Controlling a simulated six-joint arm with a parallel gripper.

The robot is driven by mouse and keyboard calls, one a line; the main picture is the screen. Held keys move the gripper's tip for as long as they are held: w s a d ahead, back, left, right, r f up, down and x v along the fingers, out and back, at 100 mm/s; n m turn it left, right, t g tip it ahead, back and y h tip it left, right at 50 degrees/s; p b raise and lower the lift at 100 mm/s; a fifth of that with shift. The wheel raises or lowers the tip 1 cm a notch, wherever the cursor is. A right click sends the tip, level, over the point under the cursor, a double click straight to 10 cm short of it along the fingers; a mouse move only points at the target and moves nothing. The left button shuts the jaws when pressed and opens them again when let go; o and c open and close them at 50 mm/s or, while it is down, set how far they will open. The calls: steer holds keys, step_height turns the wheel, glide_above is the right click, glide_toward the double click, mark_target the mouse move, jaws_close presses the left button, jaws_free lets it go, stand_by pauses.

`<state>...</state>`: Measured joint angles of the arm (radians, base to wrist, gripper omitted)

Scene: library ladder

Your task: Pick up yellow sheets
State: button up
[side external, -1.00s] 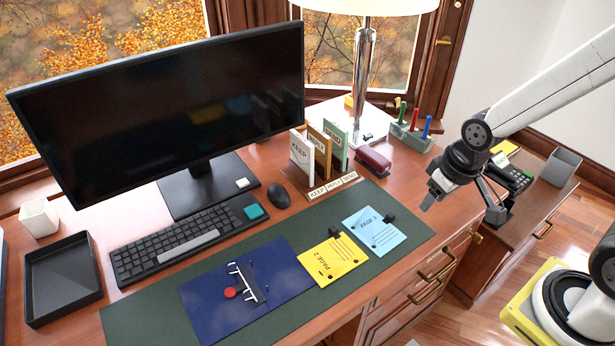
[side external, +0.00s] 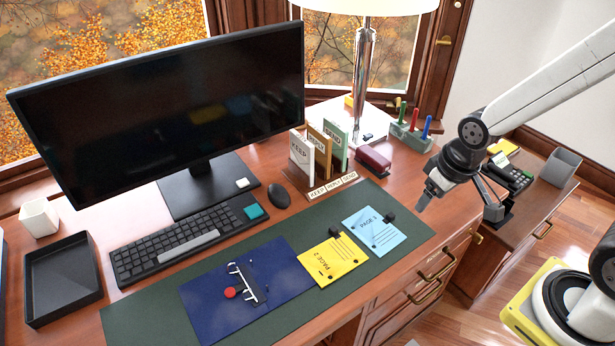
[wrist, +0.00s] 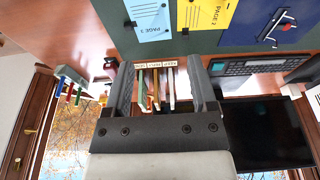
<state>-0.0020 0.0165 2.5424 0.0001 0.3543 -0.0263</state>
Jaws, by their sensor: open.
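The yellow sheets (side external: 333,259), marked PAGE 2, lie flat on the dark green desk mat (side external: 140,318) with a black clip at their upper edge. They also show at the top of the wrist view (wrist: 207,14).
A sorter (side external: 332,186) with upright labelled dividers stands behind the mat, beside a maroon stapler (side external: 373,158). The keyboard (side external: 185,245), mouse (side external: 279,196) and monitor (side external: 170,110) are at the back left. A black tray (side external: 62,279) sits at far left.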

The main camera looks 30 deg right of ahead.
steer(key=w+a+f+n+g, duration=0.1)
steer(key=w+f+n, duration=0.25)
steer(key=w, duration=0.25)
steer(key=w+a+f+n, duration=0.1)
steer(key=w+f+n, duration=0.1)
steer(key=w+n, duration=0.3)
steer(key=n+g, duration=0.2)
steer(key=n, duration=0.7)
glide_above(336, 227)
steer(key=shift+m, duration=0.25)
steer(key=f, duration=1)
steer(key=shift+s+d, duration=0.1)
steer(key=shift+s, duration=0.1)
steer(key=shift+w+f+n, duration=0.15)
steer(key=shift+f+n, duration=0.2)
steer(key=shift+n, duration=0.05)
steer(key=shift+f, duration=1.3)
steer(key=shift+f, duration=0.1)
steer(key=shift+w+f, duration=0.15)
steer(key=shift+f, duration=2.35)
steer(key=shift+c, duration=0.2)
jaws_close()
